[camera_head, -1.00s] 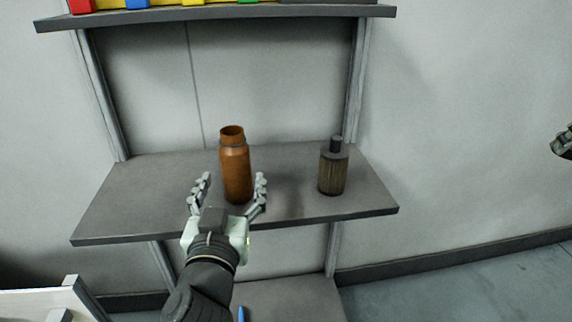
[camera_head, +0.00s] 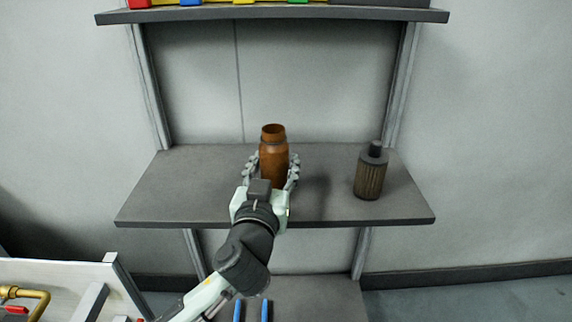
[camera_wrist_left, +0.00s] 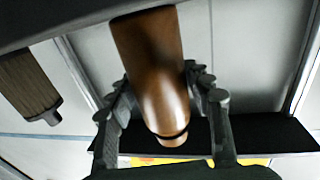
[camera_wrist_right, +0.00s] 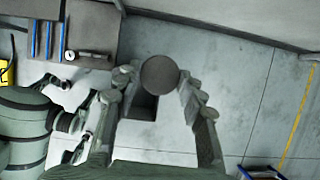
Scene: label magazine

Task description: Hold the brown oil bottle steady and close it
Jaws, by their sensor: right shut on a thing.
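The brown oil bottle (camera_head: 273,160) stands upright on the middle shelf, its mouth open with no cap on it. My left gripper (camera_head: 271,172) has its fingers on either side of the bottle's body. The left wrist view shows the bottle (camera_wrist_left: 155,65) between the spread fingers (camera_wrist_left: 160,100), which do not look clamped on it. My right gripper (camera_wrist_right: 160,85) is out of the head view. In the right wrist view its fingers are shut on a round dark cap (camera_wrist_right: 160,75), held in the air away from the shelf.
A ribbed dark-brown container (camera_head: 369,178) with a black top stands right of the bottle on the shelf (camera_head: 170,195). An upper shelf (camera_head: 330,12) with coloured items hangs above. Blue tools lie on the lower shelf (camera_head: 300,290). The shelf's left part is clear.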

